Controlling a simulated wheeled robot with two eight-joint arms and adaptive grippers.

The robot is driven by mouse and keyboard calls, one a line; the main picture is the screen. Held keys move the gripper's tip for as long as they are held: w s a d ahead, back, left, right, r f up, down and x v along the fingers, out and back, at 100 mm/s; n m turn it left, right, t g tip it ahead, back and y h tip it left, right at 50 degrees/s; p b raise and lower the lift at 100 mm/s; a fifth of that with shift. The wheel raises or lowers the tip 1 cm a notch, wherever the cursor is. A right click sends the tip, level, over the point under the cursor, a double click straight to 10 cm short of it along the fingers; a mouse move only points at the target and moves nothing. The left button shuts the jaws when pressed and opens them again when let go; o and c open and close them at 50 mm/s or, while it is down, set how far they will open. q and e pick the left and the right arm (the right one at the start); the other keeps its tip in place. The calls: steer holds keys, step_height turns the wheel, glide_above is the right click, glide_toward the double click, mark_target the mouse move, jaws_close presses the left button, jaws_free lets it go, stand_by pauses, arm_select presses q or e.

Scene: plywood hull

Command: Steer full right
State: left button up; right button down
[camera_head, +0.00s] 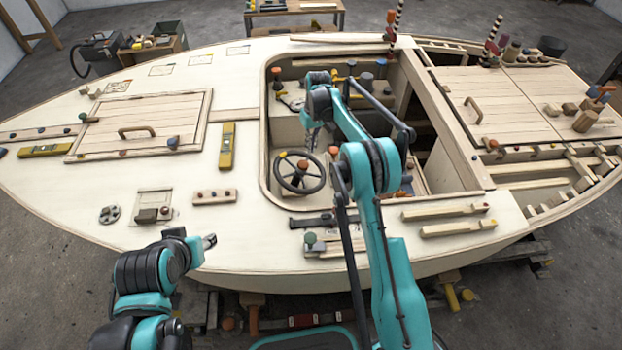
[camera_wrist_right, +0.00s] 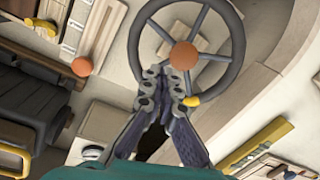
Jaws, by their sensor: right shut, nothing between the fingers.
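The dark steering wheel (camera_head: 318,185) is in the boat's cockpit, with an orange-brown hub (camera_head: 303,165) and a yellow mark (camera_head: 283,155) at the upper left of its rim. The wheel fills the top middle of the right wrist view (camera_wrist_right: 237,45), with the yellow mark (camera_wrist_right: 192,101) low on the rim. My right gripper (camera_wrist_right: 168,82) is shut and empty. Its fingers overlap the rim and lower spokes in that view, just left of the yellow mark; contact cannot be told. In the head view it reaches down beyond the wheel (camera_head: 312,138).
The cockpit rim (camera_head: 265,130) surrounds the wheel. An orange ball-shaped knob (camera_wrist_right: 82,66) lies left of the wheel in the wrist view. A wooden hatch (camera_head: 140,110) and a yellow level (camera_head: 226,150) are on the deck at left. Wooden blocks (camera_head: 445,212) lie right of my right arm.

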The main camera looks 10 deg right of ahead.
steer(key=m, duration=0.3)
steer(key=m+y+p, duration=0.2)
steer(key=m, duration=1.5)
glide_toward(304, 184)
step_height(304, 184, down, 8)
steer(key=b, duration=0.3)
steer(key=shift+f+b, duration=0.15)
steer(key=shift+b, duration=0.2)
steer(key=shift+s, duration=0.1)
steer(key=m, duration=0.1)
steer(key=a+m, duration=0.1)
steer(key=a, duration=0.1)
steer(key=shift+s+a+r+m, duration=0.15)
steer(key=shift+s+r+m, duration=0.1)
steer(key=shift+r+m, duration=0.15)
steer(key=shift+a, duration=0.25)
steer(key=shift+r, duration=0.1)
